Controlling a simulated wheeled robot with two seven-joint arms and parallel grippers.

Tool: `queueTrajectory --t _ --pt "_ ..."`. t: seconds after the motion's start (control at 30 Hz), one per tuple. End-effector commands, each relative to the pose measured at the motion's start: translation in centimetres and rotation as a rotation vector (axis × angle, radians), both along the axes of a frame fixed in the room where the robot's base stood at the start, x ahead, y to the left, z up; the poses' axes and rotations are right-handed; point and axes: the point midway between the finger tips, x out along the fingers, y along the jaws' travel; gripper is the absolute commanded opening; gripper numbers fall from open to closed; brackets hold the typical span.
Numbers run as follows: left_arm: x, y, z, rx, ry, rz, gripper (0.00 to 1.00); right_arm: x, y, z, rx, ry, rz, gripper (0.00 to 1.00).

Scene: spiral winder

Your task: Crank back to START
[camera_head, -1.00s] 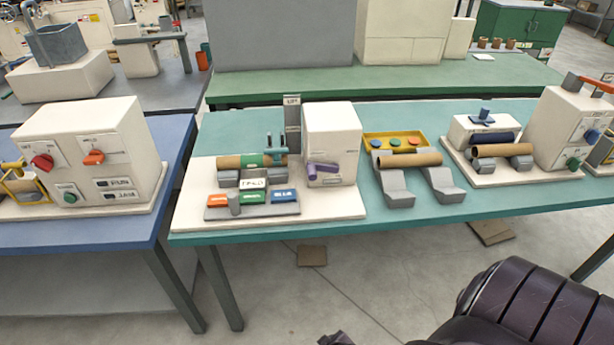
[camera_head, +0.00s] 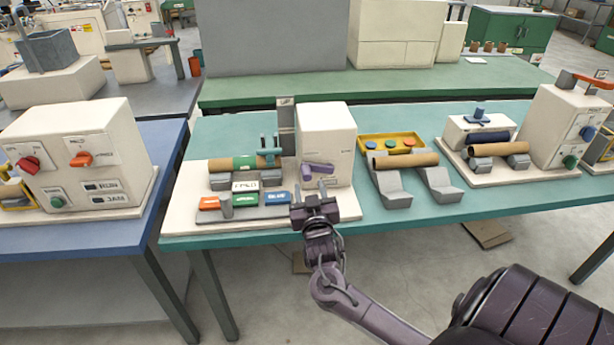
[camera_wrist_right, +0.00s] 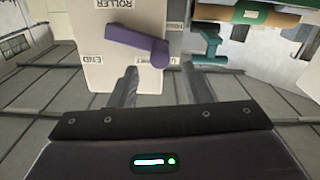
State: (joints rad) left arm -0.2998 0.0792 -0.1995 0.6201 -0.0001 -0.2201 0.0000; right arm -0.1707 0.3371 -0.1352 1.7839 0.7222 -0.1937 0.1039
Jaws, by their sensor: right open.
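The purple crank (camera_head: 318,169) sits on the front of a cream box (camera_head: 326,130) on the teal table and lies nearly level. In the right wrist view the crank (camera_wrist_right: 135,43) slants from upper left to a rounded end at right. An END label (camera_wrist_right: 89,60) is below its left part; lettering near its right end is partly hidden and not fully legible. My right gripper (camera_head: 309,188) is open and empty, just in front of and below the crank, apart from it. Its two fingers (camera_wrist_right: 160,75) point toward the box in the wrist view. My left gripper is out of view.
Left of the box, a brown tube with a green band (camera_head: 222,164) rests on grey supports, above orange, green and blue labelled blocks (camera_head: 245,199). Right of it stand a yellow tray (camera_head: 366,143) and another brown tube (camera_head: 405,160) on grey rests. A teal post (camera_wrist_right: 209,42) is near in the wrist view.

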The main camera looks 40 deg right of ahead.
Motion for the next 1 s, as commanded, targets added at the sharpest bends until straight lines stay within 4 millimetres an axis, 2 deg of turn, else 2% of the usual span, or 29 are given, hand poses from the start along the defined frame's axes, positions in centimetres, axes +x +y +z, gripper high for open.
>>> queueTrajectory --t 0.1,0.33,0.7,0.77,1.0 --pt "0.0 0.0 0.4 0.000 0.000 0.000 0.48 1.9 -1.2 0.3 -0.003 -0.001 -0.002 0.44" --pt "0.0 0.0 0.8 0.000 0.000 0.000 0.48 4.5 -2.7 0.1 -0.002 0.002 0.000 0.44" --pt "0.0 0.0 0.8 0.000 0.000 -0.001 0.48 5.1 -3.1 0.0 0.001 0.003 0.001 0.44" --pt "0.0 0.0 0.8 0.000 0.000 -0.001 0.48 5.1 -3.1 0.0 0.001 0.003 0.002 0.38" --pt "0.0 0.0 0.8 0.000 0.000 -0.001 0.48 5.1 -3.1 -0.1 0.001 0.003 0.002 0.07"
